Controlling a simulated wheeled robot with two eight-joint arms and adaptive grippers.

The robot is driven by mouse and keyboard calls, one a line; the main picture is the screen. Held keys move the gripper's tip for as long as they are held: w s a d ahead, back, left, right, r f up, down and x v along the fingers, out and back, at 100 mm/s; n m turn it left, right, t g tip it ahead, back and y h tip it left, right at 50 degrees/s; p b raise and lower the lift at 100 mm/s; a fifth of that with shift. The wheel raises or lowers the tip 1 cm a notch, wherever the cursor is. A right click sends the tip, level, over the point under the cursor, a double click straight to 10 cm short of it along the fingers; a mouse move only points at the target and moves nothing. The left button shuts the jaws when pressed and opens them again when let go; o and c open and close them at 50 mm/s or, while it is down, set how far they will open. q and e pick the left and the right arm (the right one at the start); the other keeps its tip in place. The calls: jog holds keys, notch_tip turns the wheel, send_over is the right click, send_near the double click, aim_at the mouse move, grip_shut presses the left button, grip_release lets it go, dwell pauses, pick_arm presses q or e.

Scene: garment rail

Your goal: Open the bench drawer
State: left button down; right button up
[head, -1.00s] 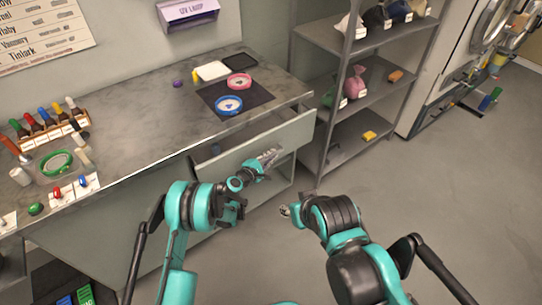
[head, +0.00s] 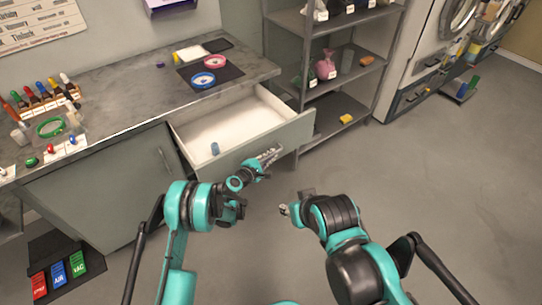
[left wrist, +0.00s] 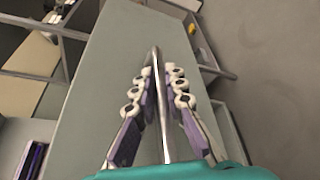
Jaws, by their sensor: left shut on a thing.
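The bench drawer (head: 240,120) stands pulled well out from under the grey bench top (head: 130,95), its pale inside in plain view. A small blue cylinder (head: 214,149) lies inside near the front left. My left gripper (head: 268,157) is at the outer face of the drawer front (head: 297,135). In the left wrist view its two fingers (left wrist: 160,105) are shut on the drawer's bar handle (left wrist: 157,68), one on each side. My right gripper (head: 286,209) is in front of the drawer, apart from it and touching nothing visible; its jaws are too small to read.
A metal shelf rack (head: 335,85) with bags and a yellow block (head: 346,119) stands close to the drawer's right. Bottles and small tools sit on the bench's left. Red, blue and green items (head: 60,273) lie low at the left.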

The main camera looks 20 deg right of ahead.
pick_arm(q)
jog(key=shift+s, duration=0.1)
jog(key=c, duration=1.8)
grip_release()
jog(key=shift+c, duration=0.2)
jog(key=shift+a, duration=0.1)
jog(key=v, duration=0.7)
jog(key=shift+s, duration=0.15)
jog(key=shift+a, duration=0.1)
